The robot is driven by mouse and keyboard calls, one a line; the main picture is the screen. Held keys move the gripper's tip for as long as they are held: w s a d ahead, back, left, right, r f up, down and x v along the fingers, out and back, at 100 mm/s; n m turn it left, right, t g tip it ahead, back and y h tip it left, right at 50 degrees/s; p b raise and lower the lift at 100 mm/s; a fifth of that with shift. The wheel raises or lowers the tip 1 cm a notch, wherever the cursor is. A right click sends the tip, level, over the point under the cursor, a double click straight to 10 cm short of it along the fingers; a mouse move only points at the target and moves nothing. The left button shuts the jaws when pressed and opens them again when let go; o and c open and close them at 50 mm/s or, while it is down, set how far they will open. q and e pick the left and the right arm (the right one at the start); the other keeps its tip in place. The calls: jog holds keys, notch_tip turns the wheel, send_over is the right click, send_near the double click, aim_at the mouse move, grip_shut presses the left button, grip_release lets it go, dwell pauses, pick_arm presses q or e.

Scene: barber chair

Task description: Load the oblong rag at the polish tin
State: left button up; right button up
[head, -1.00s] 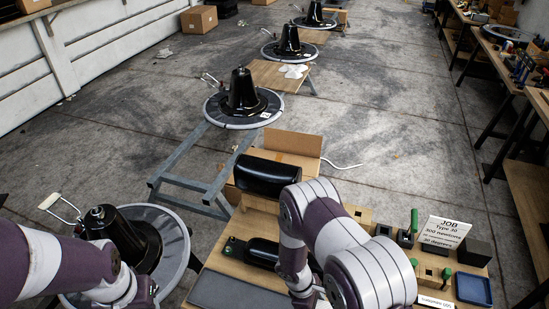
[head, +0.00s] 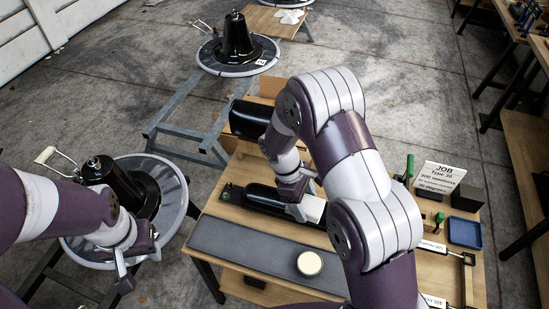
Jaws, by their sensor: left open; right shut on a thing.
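My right gripper (head: 299,197) is shut on a small pale oblong piece (head: 314,209), which looks like the oblong rag. It is beside the right end of a long black padded part (head: 262,199) on the wooden table. Whether the rag touches that part I cannot tell. The polish tin (head: 310,263), round with a cream top, stands at the right part of a grey mat, nearer to me than the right gripper. My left gripper (head: 139,268) is open and empty, at the near side of a round grey base with a black cone.
The grey mat (head: 250,246) lies along the near left of the table. A black cushion (head: 252,121) sits at the table's back. The job card (head: 440,178), a black block (head: 467,197) and a blue tray (head: 464,232) are at the right. My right arm hides the table's middle.

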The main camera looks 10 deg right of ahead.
jog(key=s+d+f+b, duration=0.1)
jog(key=s+f+b, duration=0.35)
jog(key=f, duration=0.55)
send_over(313, 265)
notch_tip(313, 265, down, 5)
jog(key=shift+w+a+f, duration=0.15)
jog(key=shift+w+a, duration=0.35)
jog(key=shift+w, duration=0.15)
notch_tip(313, 265, down, 6)
jog(key=b, duration=0.5)
jog(key=shift+b, duration=0.35)
jog(key=shift+r, duration=0.2)
jog(key=shift+f+b, duration=0.3)
jog(key=shift+f, duration=0.2)
jog(key=shift+s+f, duration=0.2)
jog(key=shift+r, duration=0.1)
